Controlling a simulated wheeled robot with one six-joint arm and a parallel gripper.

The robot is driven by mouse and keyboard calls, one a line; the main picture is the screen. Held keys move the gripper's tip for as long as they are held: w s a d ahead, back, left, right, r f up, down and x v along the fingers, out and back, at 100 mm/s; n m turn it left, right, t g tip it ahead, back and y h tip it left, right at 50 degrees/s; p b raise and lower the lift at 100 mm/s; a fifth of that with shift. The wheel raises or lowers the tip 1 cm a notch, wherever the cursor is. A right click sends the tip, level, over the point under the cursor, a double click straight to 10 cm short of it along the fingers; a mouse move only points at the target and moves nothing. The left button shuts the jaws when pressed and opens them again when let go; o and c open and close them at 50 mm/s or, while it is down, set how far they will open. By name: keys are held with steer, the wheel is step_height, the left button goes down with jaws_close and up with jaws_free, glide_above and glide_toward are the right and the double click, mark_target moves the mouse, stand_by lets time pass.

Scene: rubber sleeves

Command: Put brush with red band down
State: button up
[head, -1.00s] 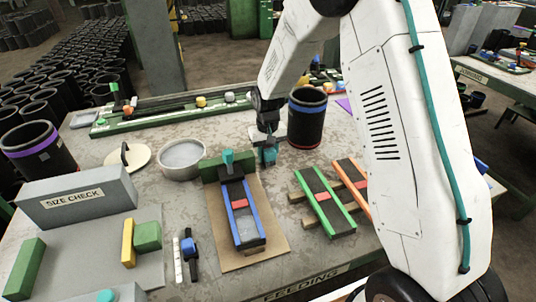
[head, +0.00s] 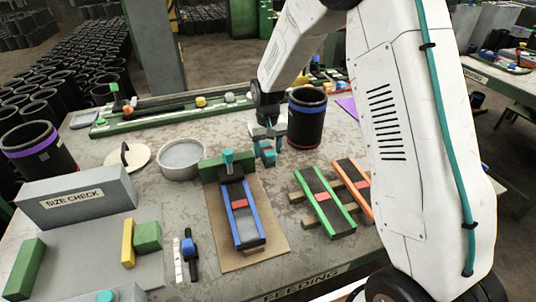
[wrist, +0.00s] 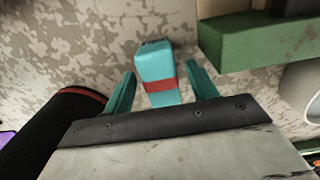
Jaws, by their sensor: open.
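The brush with red band (head: 268,155) is a small teal block with a red stripe. In the head view it stands on the table between the round grey dish and the black sleeve. In the wrist view the brush (wrist: 156,62) sits between the two teal fingers of my gripper (wrist: 161,88), with a gap on each side. My gripper (head: 267,134) is open above and around the brush in the head view. The brush's underside is hidden, so its contact with the table is not clear.
A black sleeve with a blue band (head: 307,118) stands close on the right. A green block (head: 213,170) with a teal piece on top stands at the left front. The grey dish (head: 182,158) is farther left. Green-edged and orange-edged rails (head: 324,203) lie in front right.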

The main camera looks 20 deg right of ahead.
mark_target(268, 149)
step_height(268, 149, up, 9)
steer(key=shift+r, duration=0.1)
steer(key=s+d+r, duration=0.2)
steer(key=s+r, duration=1.2)
steer(key=s, duration=0.5)
steer(key=s+d+t, duration=0.1)
steer(key=s, duration=1.8)
steer(key=shift+d+r, duration=0.15)
steer(key=shift+r, duration=0.25)
steer(key=shift+o, duration=0.4)
steer(key=shift+w, duration=0.1)
